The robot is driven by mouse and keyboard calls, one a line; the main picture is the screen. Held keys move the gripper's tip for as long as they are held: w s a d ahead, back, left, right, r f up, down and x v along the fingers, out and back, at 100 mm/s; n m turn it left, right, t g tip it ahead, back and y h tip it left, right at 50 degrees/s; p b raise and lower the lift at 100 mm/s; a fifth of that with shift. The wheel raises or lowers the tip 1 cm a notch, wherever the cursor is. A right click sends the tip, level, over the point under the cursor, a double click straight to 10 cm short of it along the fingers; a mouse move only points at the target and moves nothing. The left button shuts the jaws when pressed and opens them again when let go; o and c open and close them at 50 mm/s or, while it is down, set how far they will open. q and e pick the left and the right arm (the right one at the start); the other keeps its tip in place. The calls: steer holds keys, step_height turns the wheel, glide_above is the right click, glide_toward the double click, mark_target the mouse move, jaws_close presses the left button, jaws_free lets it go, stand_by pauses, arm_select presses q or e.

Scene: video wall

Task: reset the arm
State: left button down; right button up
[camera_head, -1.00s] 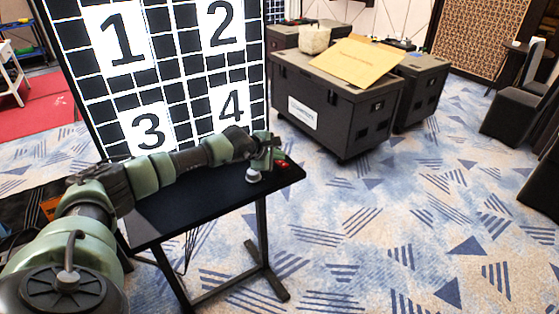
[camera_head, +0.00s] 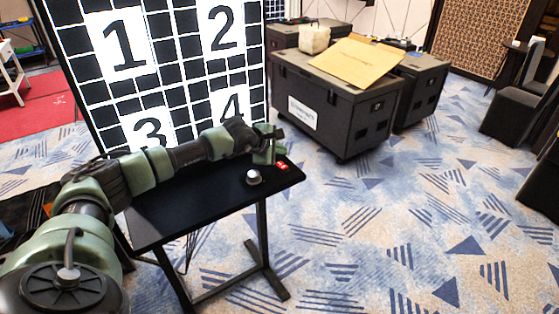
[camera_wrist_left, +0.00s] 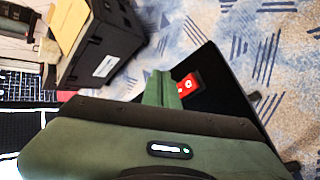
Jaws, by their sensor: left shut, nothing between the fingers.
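My left arm (camera_head: 140,175) reaches in from the left over a small black table (camera_head: 190,210). My left gripper (camera_head: 278,134) is above the table's right end, shut and empty. In the left wrist view the green gripper (camera_wrist_left: 162,88) shows over the dark table top. A silver round knob (camera_head: 253,177) stands on the table below the gripper, apart from it. A small red object (camera_head: 282,166) lies near the table's right edge; it also shows in the left wrist view (camera_wrist_left: 189,84). My right gripper is not in view.
A video wall (camera_head: 170,65) with numbered white panels stands behind the table. A black flight case (camera_head: 335,105) with a cardboard sheet (camera_head: 355,62) on it stands to the right, with another case behind. Dark chairs (camera_head: 515,110) are at far right. Patterned carpet (camera_head: 400,220) is open at the right.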

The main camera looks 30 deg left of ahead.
arm_select(q)
steer(key=shift+s+d+r+p, duration=0.1)
steer(key=shift+d+r+p, duration=0.05)
steer(key=shift+r, duration=0.4)
steer(key=shift+s+d+r+p, duration=0.1)
steer(key=shift+d+r+p, duration=0.05)
steer(key=shift+r, duration=0.35)
steer(key=shift+w, duration=0.1)
